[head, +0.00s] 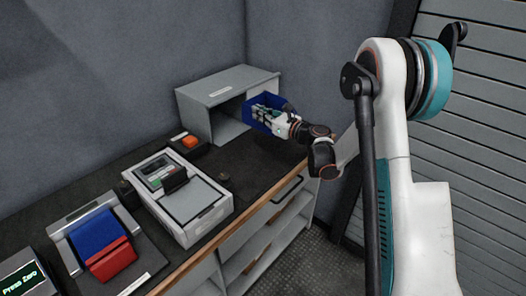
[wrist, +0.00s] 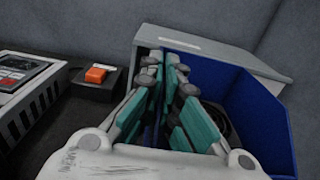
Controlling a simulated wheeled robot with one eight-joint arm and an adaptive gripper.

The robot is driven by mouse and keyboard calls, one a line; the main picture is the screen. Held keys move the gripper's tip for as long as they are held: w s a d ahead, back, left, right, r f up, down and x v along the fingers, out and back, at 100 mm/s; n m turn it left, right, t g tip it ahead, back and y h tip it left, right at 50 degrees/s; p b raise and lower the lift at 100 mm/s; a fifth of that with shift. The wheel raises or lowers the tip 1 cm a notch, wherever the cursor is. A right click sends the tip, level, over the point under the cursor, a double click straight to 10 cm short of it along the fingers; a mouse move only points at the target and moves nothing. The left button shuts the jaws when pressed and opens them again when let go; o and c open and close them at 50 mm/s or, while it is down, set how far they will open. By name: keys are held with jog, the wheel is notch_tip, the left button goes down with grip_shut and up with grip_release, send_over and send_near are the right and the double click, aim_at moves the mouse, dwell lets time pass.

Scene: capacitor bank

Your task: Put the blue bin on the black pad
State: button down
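The blue bin (head: 257,113) is at the right opening of the grey two-compartment shelf unit (head: 205,95), partly hidden by my gripper. In the wrist view the open-topped bin (wrist: 265,115) fills the right side, with a dark thing inside it. My gripper (head: 268,113) reaches in from the right. In the wrist view its fingers (wrist: 170,75) are close together at the bin's left wall, with a narrow strip of blue between them. It looks shut on that wall, though the contact is hidden. I cannot pick out the black pad clearly from the dark counter top (head: 255,165).
An orange button on a black box (head: 190,141) stands left of the shelf unit. A white instrument (head: 180,200) and a red and blue block on a grey stand (head: 103,245) are nearer. A slatted shutter (head: 465,130) is at right.

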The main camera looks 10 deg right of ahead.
notch_tip(320, 180, down, 15)
jog(key=b, duration=0.5)
jog(key=shift+f, duration=0.1)
jog(key=c, duration=1.8)
grip_release()
jog(key=p+v, duration=0.2)
jog(key=v, duration=0.9)
jog(key=shift+s+d+b, duration=0.25)
jog(key=shift+s+b, duration=0.1)
jog(key=shift+s, duration=0.1)
